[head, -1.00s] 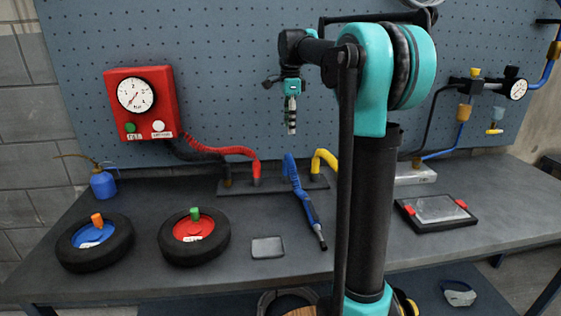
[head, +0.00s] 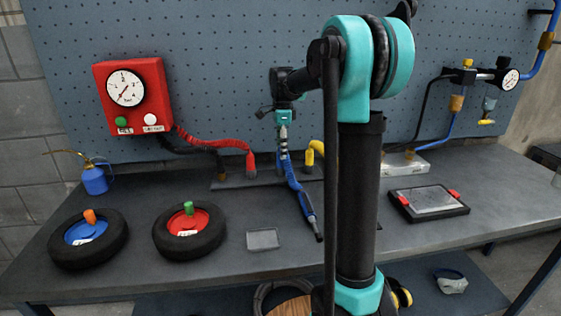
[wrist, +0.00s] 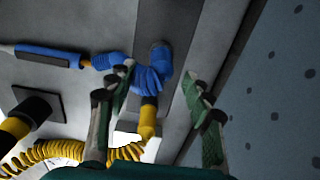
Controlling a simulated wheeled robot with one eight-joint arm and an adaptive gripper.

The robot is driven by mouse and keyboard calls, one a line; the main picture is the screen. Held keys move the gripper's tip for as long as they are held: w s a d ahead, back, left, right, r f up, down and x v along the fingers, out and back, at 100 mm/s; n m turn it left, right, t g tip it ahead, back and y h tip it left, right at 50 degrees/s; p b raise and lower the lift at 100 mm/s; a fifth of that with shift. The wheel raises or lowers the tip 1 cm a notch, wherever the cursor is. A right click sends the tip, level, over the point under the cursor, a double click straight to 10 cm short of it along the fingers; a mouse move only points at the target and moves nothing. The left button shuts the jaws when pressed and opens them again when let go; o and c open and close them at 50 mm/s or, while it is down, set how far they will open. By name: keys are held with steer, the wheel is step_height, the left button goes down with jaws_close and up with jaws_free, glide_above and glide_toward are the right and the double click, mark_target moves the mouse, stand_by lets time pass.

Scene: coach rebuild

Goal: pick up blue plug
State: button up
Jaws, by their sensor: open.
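The blue plug (wrist: 160,57) stands on the dark rack strip at the back of the bench, with a blue coiled hose (wrist: 148,78) beside it. In the wrist view it lies between my two green-padded fingers, near their tips. My gripper (wrist: 158,80) is open, with a finger on either side and no clear contact. In the head view my gripper (head: 283,146) points down, directly over the top of the blue hose (head: 291,177); the plug itself is largely hidden there.
The red hose's plug (head: 251,165) stands left of the blue hose and the yellow hose (head: 315,152) to its right. A blue tool (head: 307,208) lies toward the front. Two wheels (head: 116,240) (head: 213,240), a grey pad (head: 263,239) and a framed tray (head: 430,214) rest on the bench. The pegboard (head: 230,60) rises close behind.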

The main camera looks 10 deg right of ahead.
mark_target(281, 162)
steer(key=shift+a+f, duration=0.15)
steer(key=shift+f, duration=1)
steer(key=shift+a+f, duration=0.1)
steer(key=shift+f, duration=1)
jaws_close()
